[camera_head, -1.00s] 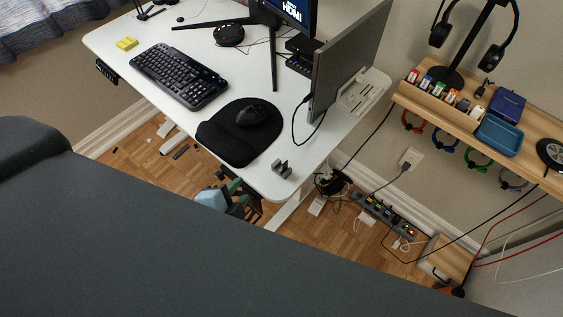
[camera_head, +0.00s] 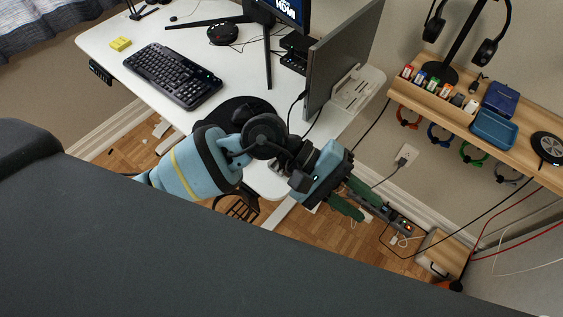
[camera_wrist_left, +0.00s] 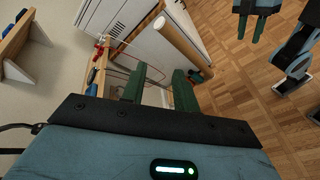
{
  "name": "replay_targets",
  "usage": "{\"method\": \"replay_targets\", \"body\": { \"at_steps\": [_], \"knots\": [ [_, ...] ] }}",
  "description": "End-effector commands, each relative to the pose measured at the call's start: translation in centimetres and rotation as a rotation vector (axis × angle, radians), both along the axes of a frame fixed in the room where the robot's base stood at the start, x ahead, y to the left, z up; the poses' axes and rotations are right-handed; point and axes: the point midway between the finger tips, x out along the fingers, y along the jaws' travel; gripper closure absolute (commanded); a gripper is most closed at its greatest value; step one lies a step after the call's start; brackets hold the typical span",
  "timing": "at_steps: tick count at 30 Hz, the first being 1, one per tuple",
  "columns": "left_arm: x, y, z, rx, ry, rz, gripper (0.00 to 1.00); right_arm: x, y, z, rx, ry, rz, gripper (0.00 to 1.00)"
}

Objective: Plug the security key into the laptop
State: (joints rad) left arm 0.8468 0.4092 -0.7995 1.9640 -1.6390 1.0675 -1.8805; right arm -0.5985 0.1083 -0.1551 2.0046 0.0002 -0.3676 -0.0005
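My left gripper (camera_head: 354,206) has its two green fingers apart with nothing between them, past the desk's right edge and below the wooden shelf. Its fingers also show in the left wrist view (camera_wrist_left: 159,88). My right gripper (camera_wrist_left: 250,27) shows at the top right of the left wrist view, fingers apart and empty. A thin grey upright panel (camera_head: 343,60) on the desk may be the laptop; I cannot tell for sure. Several small coloured sticks (camera_head: 420,77) stand in the wooden shelf; I cannot tell which is the security key.
The wooden shelf (camera_head: 530,165) holds a blue tray (camera_head: 493,129), a dark blue box (camera_head: 501,98) and a headphone stand; cable loops hang beneath. A keyboard (camera_head: 172,75) lies on the white desk (camera_head: 110,38). A power strip (camera_head: 398,222) with cables lies on the floor.

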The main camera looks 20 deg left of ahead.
Motion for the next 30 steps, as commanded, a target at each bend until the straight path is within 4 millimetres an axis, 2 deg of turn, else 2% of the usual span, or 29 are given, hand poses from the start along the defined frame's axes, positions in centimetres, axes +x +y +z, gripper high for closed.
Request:
{"method": "replay_targets", "body": {
  "at_steps": [3, 6, 9, 12, 15, 18, 23, 30],
  "knots": [
    [2.3, 3.6, -3.4, 0.301, -0.280, -0.185, 0.70, 0.1, 0.0, 0.0, 0.000, -0.003, 0.001, 0.64],
    [4.8, 7.7, -5.2, 0.547, -0.448, -0.337, 0.70, 0.3, 0.0, 0.1, -0.001, -0.005, 0.000, 0.64],
    [7.1, 11.8, -5.6, 0.757, -0.552, -0.465, 0.70, 0.4, 0.0, 0.1, 0.000, -0.007, 0.000, 0.64],
    [8.8, 15.0, -5.3, 0.912, -0.601, -0.557, 0.70, 0.4, 0.0, 0.1, 0.000, -0.007, 0.000, 0.64],
    [9.8, 17.0, -4.8, 1.007, -0.620, -0.613, 0.70, 0.4, 0.0, 0.1, 0.000, -0.008, 0.000, 0.64],
    [10.3, 18.0, -4.5, 1.050, -0.626, -0.638, 0.70, 0.4, 0.0, 0.1, 0.000, -0.008, 0.000, 0.64],
    [10.3, 18.2, -4.6, 1.057, -0.625, -0.644, 0.70, 0.4, 0.0, 0.1, 0.000, -0.007, 0.000, 0.64],
    [10.2, 18.0, -6.6, 1.053, -0.622, -0.643, 0.70, 0.3, 0.0, 0.1, 0.000, -0.007, 0.000, 0.64]
  ]
}}
